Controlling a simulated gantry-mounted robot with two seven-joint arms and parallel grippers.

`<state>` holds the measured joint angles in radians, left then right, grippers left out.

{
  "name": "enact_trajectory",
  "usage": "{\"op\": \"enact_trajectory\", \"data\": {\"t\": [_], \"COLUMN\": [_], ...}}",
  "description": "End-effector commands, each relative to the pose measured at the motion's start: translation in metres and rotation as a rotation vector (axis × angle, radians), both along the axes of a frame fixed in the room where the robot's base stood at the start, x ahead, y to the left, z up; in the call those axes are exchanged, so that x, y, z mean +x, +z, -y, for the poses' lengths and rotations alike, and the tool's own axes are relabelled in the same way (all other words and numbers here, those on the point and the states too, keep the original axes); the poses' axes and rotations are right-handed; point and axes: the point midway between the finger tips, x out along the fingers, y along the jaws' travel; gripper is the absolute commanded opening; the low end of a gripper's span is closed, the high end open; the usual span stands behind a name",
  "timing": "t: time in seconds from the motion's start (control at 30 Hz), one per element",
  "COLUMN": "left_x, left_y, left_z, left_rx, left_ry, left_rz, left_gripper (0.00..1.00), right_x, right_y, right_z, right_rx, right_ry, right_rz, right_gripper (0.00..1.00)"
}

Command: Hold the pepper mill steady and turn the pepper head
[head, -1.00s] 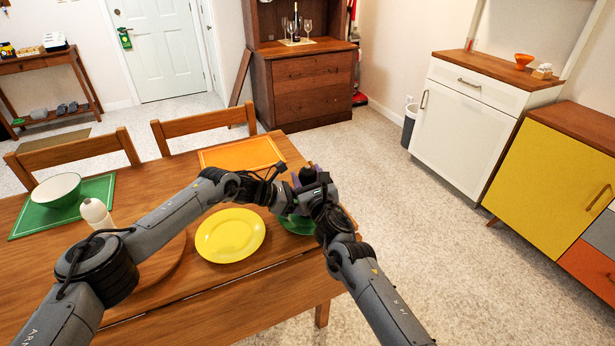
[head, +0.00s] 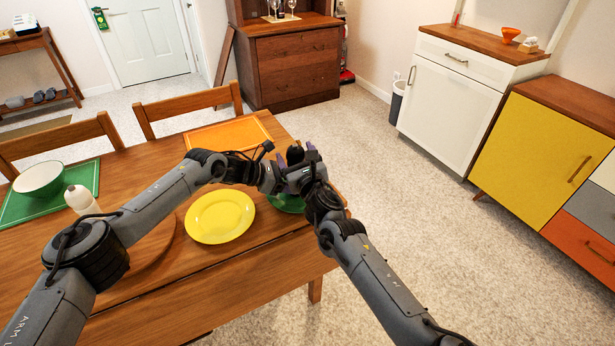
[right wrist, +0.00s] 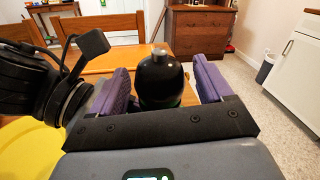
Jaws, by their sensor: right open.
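The pepper mill shows in the head view as a dark rounded head (head: 295,154) near the table's right end. In the right wrist view its glossy black head (right wrist: 160,78) with a silver knob stands upright between my fingers. Its lower body is hidden. My right gripper (right wrist: 160,72) is open, with one purple finger on each side of the head and a visible gap on both sides. My left gripper (head: 272,178) reaches in from the left beside the mill, below its head. Its fingers are hidden, so I cannot tell whether they grip the body.
A yellow plate (head: 220,217) lies just left of the grippers and a green plate (head: 288,204) partly under them. An orange placemat (head: 228,133) lies behind. A white bottle (head: 80,199) and a green bowl (head: 40,179) stand at the left. Open floor lies right of the table.

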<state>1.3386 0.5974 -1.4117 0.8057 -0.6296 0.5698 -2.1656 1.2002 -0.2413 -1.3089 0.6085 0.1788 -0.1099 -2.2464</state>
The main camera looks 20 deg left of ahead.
Motion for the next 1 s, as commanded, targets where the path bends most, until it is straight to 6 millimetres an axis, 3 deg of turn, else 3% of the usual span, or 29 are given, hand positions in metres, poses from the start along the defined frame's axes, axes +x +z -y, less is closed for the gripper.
{"op": "enact_trajectory", "data": {"t": [0.27,1.0], "left_x": [0.0,0.0], "left_y": [-0.001,-0.001], "left_z": [0.0,0.0], "left_rx": [0.0,0.0], "left_ry": [0.0,0.0], "left_rz": [-0.001,-0.002], "left_gripper": [0.37,0.37], "right_x": [-0.016,-0.085], "right_y": [-0.001,-0.001], "right_z": [0.013,0.064], "right_rx": [0.001,-0.001], "right_ry": [0.001,0.001], "right_rz": [-0.001,-0.001], "right_gripper": [0.79,0.79]}}
